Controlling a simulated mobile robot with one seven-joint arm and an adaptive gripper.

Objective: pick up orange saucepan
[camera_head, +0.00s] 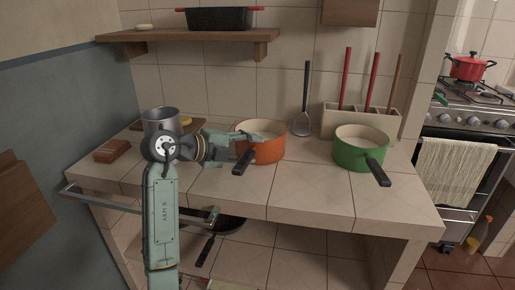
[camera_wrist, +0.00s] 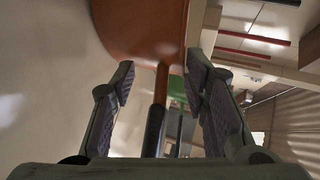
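The orange saucepan (camera_head: 267,152) sits upright on the tiled counter, its dark handle (camera_head: 243,162) pointing toward the front left. My gripper (camera_head: 230,143) is at the saucepan's left, close to the base of the handle. In the wrist view my gripper (camera_wrist: 161,82) is open, its two fingers apart. The orange saucepan (camera_wrist: 140,30) fills the top there, and its handle (camera_wrist: 154,132) runs down between the fingers. I see no clear contact of the fingers with the handle. My gripper hides part of the saucepan's left rim in the head view.
A green saucepan (camera_head: 350,155) stands to the right with its handle toward the front. A utensil holder (camera_head: 345,119) and a skimmer (camera_head: 302,128) are behind. A steel pot (camera_head: 161,116) and a brown block (camera_head: 111,151) are at the left. A shelf (camera_head: 150,36) hangs above.

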